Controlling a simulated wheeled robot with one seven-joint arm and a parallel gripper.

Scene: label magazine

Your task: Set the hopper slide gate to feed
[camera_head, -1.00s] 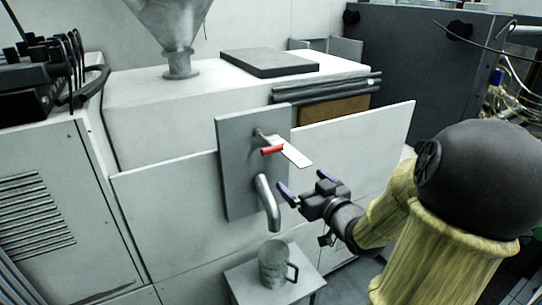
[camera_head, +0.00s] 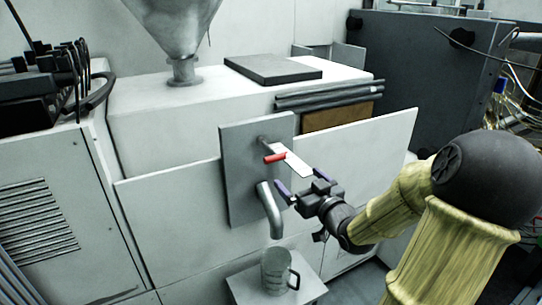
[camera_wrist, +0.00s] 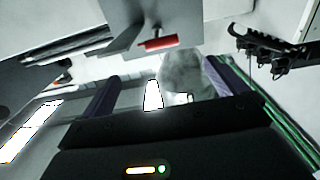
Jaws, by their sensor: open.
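The red grip also shows at the upper middle of the wrist view (camera_wrist: 158,43). A bent metal spout (camera_head: 269,209) comes out of the panel below it. The clear hopper (camera_head: 176,28) stands on the machine above. My gripper (camera_head: 300,181) is open and empty, with purple-tipped fingers, just below and right of the plate, apart from the red grip. In the wrist view the grip lies beyond the fingers.
A clear jug (camera_head: 275,270) with a dark handle stands on a small white stand (camera_head: 309,287) under the spout. A dark slab (camera_head: 272,69) lies on the machine top (camera_head: 140,105). A dark cabinet (camera_head: 425,80) stands at the back right. A wide pale board (camera_head: 360,150) extends right of the panel.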

